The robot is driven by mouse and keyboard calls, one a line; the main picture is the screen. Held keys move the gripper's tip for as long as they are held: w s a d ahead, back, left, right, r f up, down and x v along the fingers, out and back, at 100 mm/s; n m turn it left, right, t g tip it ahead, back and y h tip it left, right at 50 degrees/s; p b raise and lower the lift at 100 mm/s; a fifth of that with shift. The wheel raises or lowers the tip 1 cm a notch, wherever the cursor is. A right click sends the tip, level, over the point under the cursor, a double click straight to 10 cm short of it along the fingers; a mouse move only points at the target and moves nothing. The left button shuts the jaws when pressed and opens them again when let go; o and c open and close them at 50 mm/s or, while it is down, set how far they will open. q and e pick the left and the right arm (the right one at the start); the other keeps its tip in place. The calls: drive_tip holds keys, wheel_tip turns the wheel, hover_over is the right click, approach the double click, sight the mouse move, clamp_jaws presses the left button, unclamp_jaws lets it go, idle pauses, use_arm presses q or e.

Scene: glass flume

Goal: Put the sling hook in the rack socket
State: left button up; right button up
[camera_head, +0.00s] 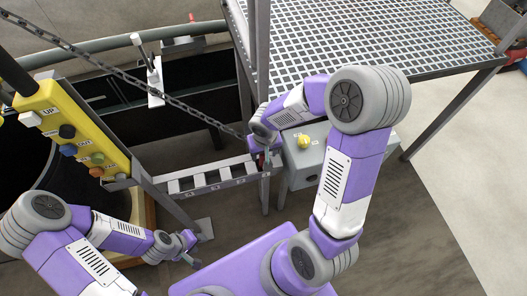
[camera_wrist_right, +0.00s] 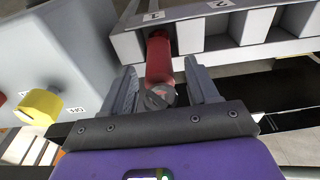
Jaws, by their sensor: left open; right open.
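A red piece with a dark grey end (camera_wrist_right: 159,62), which looks like the sling hook, stands between the fingers of my right gripper (camera_wrist_right: 168,92) in the right wrist view. The fingers are open, with a gap on each side of it. Its far end lies at the opening by label 1 of the grey rack (camera_wrist_right: 128,46); how deep it sits I cannot tell. In the head view the rack (camera_head: 212,178) shows a row of sockets, and my right gripper (camera_head: 263,150) is at its right end. My left gripper (camera_head: 190,248) is open and empty, below the rack.
A chain (camera_head: 150,88) runs down from the upper left towards my right gripper. A yellow button panel (camera_head: 70,130) stands at left. A grey box with a yellow knob (camera_head: 303,142) is close right of the rack.

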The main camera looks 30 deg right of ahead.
drive_tip(key=shift+r, duration=0.2)
wheel_tip(320, 180, up, 12)
drive_tip(key=s+p, duration=0.1)
drive_tip(key=p, duration=0.3)
drive_tip(key=shift+s+a, duration=0.2)
drive_tip(key=shift+f, duration=0.15)
